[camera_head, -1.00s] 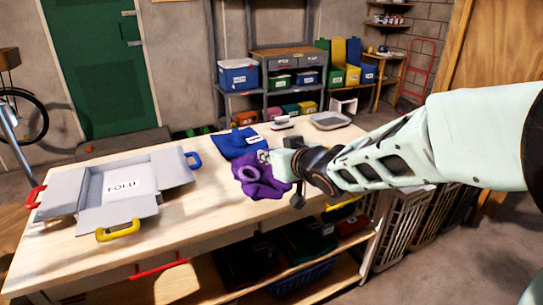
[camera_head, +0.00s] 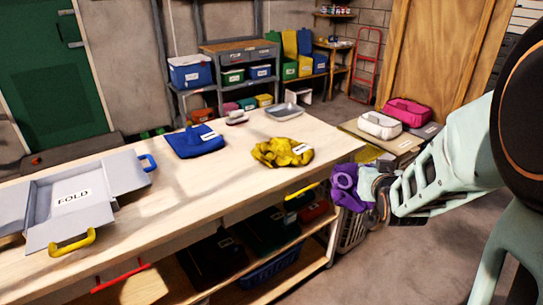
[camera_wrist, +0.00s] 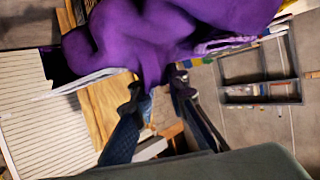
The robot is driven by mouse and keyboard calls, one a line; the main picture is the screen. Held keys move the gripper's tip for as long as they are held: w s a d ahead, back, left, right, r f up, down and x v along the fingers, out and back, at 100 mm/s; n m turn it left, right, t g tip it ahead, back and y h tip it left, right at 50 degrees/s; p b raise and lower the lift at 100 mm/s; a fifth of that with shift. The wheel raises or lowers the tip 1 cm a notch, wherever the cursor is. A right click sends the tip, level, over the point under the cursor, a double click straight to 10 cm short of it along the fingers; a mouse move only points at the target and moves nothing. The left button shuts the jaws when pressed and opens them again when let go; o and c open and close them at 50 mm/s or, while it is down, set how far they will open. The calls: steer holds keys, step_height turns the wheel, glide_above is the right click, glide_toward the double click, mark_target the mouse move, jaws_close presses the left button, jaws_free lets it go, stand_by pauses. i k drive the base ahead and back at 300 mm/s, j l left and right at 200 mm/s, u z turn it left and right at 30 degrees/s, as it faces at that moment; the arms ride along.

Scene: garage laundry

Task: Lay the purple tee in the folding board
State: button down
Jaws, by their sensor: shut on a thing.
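My gripper (camera_head: 369,183) is shut on the purple tee (camera_head: 347,190), which hangs bunched up off the right end of the work table. In the wrist view the purple tee (camera_wrist: 165,35) spreads across the top, above the two fingertips of my gripper (camera_wrist: 157,88). The grey folding board (camera_head: 112,172), with a "FOLD" label and blue and yellow handles, lies open on the left of the table, partly cut off by the picture edge. Its visible centre panel is bare.
A folded blue cloth (camera_head: 195,141) and a crumpled yellow cloth (camera_head: 282,151) lie on the work table (camera_head: 190,205). A grey tray (camera_head: 285,111) sits at its far edge. The table's front middle is clear.

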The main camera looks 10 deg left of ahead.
mark_target(74, 198)
steer(key=u, duration=2.1)
steer(key=k+j, duration=0.05)
